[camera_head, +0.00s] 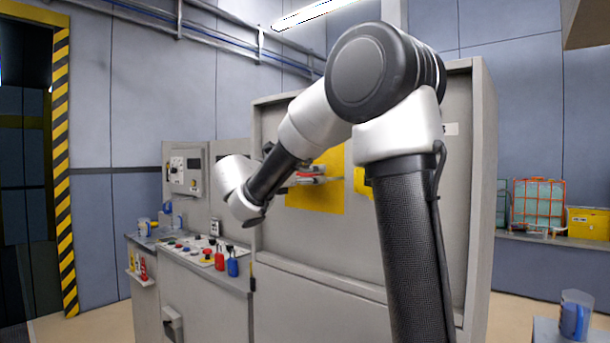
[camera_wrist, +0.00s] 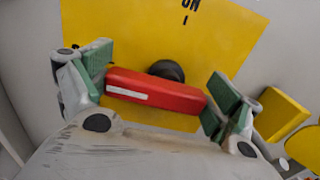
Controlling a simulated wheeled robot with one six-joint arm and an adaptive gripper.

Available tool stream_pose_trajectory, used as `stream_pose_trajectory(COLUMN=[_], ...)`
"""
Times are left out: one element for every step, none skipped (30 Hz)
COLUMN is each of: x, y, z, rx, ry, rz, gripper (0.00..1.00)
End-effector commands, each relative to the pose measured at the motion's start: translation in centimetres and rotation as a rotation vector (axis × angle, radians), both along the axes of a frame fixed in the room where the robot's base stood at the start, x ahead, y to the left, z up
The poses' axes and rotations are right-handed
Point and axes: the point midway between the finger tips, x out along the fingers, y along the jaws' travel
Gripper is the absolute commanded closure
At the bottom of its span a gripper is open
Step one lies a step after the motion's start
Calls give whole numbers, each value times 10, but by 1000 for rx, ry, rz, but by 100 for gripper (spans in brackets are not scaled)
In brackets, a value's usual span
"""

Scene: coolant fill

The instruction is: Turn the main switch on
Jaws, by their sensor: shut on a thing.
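The main switch is a red bar handle (camera_wrist: 155,92) with a white stripe near its left end. It sits on a dark round hub (camera_wrist: 166,70) in front of a yellow plate (camera_wrist: 130,30) marked "ON I" at the top. The handle lies roughly crosswise, slightly tilted, so its stripe does not point at the ON mark. My gripper (camera_wrist: 158,88) has its green pads at the handle's two ends and is shut on it. In the head view the yellow plate (camera_head: 315,205) is on the large grey cabinet, and my arm partly hides the handle (camera_head: 312,170).
A yellow part (camera_head: 362,182) stands out right of the plate, near my arm; it also shows in the wrist view (camera_wrist: 283,116). A control desk (camera_head: 200,255) with buttons, a red padlock (camera_head: 219,260) and a blue padlock (camera_head: 232,266) is at left.

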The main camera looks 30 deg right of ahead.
Motion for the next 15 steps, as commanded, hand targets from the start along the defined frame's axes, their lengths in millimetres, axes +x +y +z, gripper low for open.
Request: stream_pose_trajectory(x=[0, 0, 0, -1, -1, -1, -1, -1, -2, -2, -2, -3, -3, -3, -4], y=[0, 0, 0, 0, 0, 0, 0, 0, -1, -1, -1, -1, -1, -1, -1], z=[0, 0, 0, 0, 1, 1, 1, 1, 1, 2, 2, 2, 2, 3, 3], rx=[3, 5, 8, 12, 16, 22, 28, 33, 42, 50, 58, 69, 77, 86, 99], ry=[-8, -13, -23, -33, -43, -61, -76, -92, -117, -137, -159, -189, -212, -238, -273], rz=[0, 0, 0, 0, 0, 0, 0, 0, 0, 0, 0, 0, 0, -1, -1], gripper=[33, 33, 33, 33, 33, 33, 33, 33, 33, 33, 33, 33, 33, 33, 33])
